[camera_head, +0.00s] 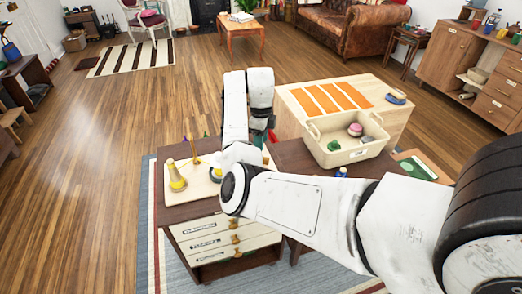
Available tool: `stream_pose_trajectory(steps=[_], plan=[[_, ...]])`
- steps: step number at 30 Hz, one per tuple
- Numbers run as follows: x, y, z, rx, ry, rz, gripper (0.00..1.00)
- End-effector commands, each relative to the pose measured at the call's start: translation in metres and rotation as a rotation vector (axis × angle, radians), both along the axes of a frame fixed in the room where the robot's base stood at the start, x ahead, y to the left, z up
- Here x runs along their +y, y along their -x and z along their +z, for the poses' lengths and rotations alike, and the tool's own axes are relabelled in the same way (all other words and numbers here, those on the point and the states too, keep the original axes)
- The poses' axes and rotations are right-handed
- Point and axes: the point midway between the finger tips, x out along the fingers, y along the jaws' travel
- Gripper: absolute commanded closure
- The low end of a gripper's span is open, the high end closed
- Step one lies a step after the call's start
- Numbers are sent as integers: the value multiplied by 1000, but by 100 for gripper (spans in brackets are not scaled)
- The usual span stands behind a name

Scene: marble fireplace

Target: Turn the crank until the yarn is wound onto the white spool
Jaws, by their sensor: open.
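A pale board (201,187) lies on the dark wooden table at centre left. A yellow cone (177,180), possibly the yarn, stands upright at its left end. Thin brown upright parts (195,150) stand behind the cone, too small to tell whether one is the crank. I cannot make out the white spool; my arm covers the right part of the board. My gripper (262,128) hangs down at the end of my arm, behind and right of the board. It is open, its fingers mostly hidden, and I see no object held in it.
A cream bin (320,148) with a few small items stands right of my arm. Behind it is a light wooden table (395,118) with orange strips (330,98). Drawers (215,243) face front below the board. Open wooden floor (90,190) lies to the left.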

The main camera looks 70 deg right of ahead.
Motion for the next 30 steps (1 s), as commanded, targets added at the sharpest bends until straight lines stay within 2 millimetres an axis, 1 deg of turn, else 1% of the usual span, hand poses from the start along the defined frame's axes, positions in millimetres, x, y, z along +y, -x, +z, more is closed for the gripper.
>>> stream_pose_trajectory(steps=[1,3,6,9,15,30], plan=[[0,-1,9,-3,2,0,55],[0,-1,19,-2,1,0,55],[0,0,30,-1,1,-1,55],[0,0,36,0,0,-1,55],[0,0,38,0,-1,0,55],[1,1,35,4,2,12,55]])
